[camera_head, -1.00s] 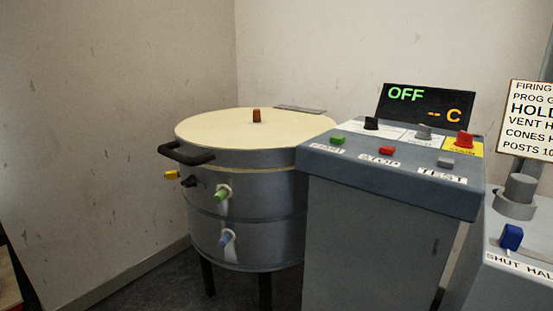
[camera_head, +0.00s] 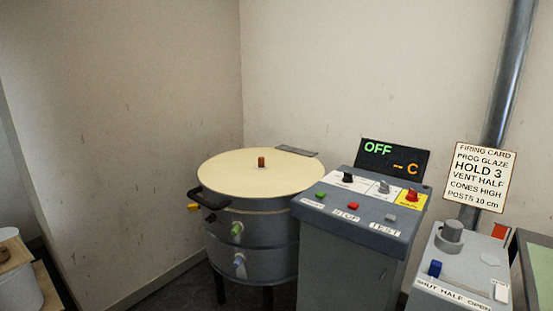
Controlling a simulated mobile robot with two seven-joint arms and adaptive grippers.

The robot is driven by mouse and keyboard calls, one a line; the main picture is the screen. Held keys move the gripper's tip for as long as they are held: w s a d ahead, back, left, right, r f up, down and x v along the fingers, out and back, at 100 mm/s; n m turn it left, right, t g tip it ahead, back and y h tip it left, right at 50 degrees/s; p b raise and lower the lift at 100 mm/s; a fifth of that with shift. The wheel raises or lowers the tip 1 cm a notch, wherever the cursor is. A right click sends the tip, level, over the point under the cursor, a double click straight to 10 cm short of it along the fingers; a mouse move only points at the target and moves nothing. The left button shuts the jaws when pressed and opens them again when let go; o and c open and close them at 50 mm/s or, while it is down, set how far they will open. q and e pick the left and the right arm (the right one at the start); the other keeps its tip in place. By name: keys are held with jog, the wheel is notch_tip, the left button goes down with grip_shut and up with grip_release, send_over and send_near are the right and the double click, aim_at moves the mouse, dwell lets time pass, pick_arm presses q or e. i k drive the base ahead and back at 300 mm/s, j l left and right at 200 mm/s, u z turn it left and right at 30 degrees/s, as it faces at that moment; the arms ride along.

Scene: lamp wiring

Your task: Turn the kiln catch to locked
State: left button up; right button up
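The kiln (camera_head: 262,225) is a round grey drum on dark legs with a cream lid (camera_head: 235,170), which lies shut on top. A black lid handle (camera_head: 208,199) sticks out at its left front. Just below the handle are a small black part (camera_head: 211,217) and a yellow part (camera_head: 194,207); one of these may be the catch, but its setting is too small to tell. A green-tipped peg (camera_head: 237,229) and a blue-tipped peg (camera_head: 239,260) stick out of the front. Neither gripper is in view.
A control box (camera_head: 352,240) with buttons and an "OFF" display (camera_head: 393,158) stands close right of the kiln. Further right are a grey vent box (camera_head: 455,270) with a blue lever, a firing card (camera_head: 480,177) and a pipe. A white bucket (camera_head: 20,270) stands at the left edge.

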aim_at(213, 218)
jog(key=j+z, duration=0.25)
jog(key=j, duration=1)
